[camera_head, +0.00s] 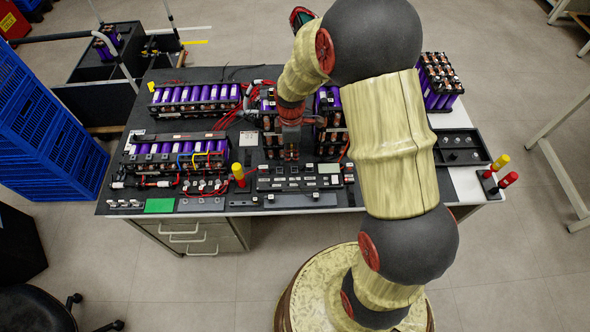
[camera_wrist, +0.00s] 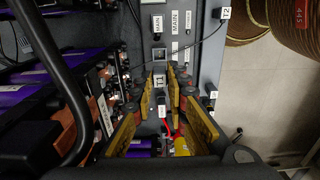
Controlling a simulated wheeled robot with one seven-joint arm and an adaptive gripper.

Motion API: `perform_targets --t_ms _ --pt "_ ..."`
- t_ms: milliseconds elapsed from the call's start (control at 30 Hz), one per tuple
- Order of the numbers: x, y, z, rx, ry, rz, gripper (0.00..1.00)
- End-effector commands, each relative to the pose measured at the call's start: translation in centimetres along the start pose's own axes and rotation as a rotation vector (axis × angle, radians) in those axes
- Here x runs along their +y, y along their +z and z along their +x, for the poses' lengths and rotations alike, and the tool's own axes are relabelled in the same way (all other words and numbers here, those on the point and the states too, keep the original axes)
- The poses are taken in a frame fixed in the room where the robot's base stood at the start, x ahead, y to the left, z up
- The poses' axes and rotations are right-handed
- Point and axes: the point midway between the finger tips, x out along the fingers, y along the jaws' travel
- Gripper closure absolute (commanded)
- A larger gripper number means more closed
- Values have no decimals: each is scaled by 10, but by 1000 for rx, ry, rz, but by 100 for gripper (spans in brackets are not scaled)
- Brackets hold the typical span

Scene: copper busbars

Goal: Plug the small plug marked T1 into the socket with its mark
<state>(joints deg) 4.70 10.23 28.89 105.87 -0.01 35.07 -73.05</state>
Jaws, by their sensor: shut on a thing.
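My gripper (camera_wrist: 160,102) shows in the wrist view with its yellow-brown fingers on both sides of a small dark plug with a white T1 tag (camera_wrist: 159,81). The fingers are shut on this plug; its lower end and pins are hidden. In the head view my gripper (camera_head: 291,152) points down over the middle of the bench, behind the grey panel (camera_head: 300,183). In the wrist view the panel (camera_wrist: 160,38) lies beneath, with MAIN labels and dark socket-like parts. I cannot make out a T1 mark on a socket. A T2 tag (camera_wrist: 226,13) sits by a thin dark cable.
Purple battery packs (camera_head: 195,95) with copper bars stand behind and left of my gripper, close to it. A black tray (camera_head: 460,146) and red and yellow handled tools (camera_head: 497,172) are at the right. A green pad (camera_head: 159,205) lies at the front left edge.

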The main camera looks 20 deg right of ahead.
Motion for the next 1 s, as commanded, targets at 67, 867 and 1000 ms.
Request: perform_targets --t_ms 67,867,1000 --pt "0 8 -1 0 1 2 100" --pt "0 10 18 0 0 0 100" --pt "0 10 29 0 0 0 100"
